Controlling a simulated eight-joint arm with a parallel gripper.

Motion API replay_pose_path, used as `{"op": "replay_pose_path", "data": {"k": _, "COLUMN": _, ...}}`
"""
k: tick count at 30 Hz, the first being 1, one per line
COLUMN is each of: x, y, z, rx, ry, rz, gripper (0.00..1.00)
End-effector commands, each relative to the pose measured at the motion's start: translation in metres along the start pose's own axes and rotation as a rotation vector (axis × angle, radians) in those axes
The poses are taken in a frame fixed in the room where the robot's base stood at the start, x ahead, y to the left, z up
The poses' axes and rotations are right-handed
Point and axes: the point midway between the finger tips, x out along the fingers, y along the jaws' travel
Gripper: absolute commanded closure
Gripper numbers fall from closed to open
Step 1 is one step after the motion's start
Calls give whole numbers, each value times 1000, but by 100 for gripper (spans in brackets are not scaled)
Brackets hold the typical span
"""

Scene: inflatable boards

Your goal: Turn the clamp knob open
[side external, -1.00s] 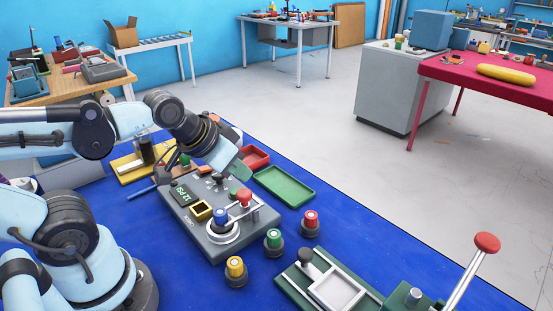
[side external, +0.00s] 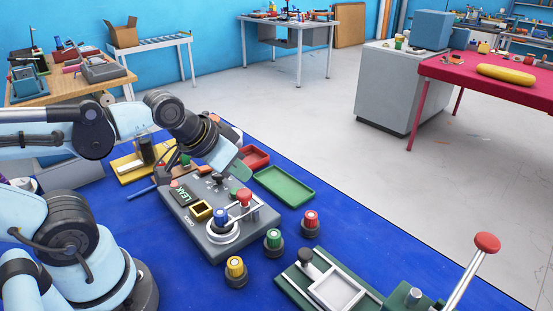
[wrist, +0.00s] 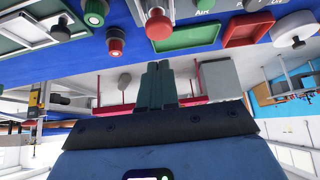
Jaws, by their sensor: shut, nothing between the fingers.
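A grey test box (side external: 252,225) lies on the blue table. On it are a black knob (side external: 218,179), a lever with a red ball (side external: 244,196), a blue cap (side external: 221,216) in a round pale fitting, and a small display (side external: 184,194) reading LEAK. I cannot tell which part is the clamp knob. My gripper (wrist: 158,68) is shut and empty, its two dark green fingers side by side in the wrist view. A red ball (wrist: 158,25) shows just beyond the fingertips there. In the side view the fingertips are hard to make out, above the box's back edge.
Red, green and yellow knobs (side external: 311,222) (side external: 273,240) (side external: 235,268) stand loose right of the box. A green tray (side external: 284,187) and a red tray (side external: 255,157) lie behind. A green fixture (side external: 300,282) with a red-ball lever (side external: 487,242) stands front right. Blue table is bare further right.

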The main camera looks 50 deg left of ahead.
Motion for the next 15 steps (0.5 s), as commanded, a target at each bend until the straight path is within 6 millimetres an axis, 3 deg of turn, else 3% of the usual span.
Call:
{"op": "replay_pose_path", "data": {"k": 1, "x": 0, "y": 0, "z": 0, "rx": 2, "ry": -1, "rz": 0, "gripper": 92}}
{"op": "replay_pose_path", "data": {"k": 5, "x": -3, "y": 0, "z": -4, "rx": 69, "ry": -37, "rz": 1, "gripper": 72}}
{"op": "replay_pose_path", "data": {"k": 11, "x": -18, "y": -2, "z": -21, "rx": 431, "ry": -229, "rz": 47, "gripper": 42}}
{"op": "replay_pose_path", "data": {"k": 15, "x": -31, "y": -4, "z": -34, "rx": 735, "ry": -381, "rz": 146, "gripper": 39}}
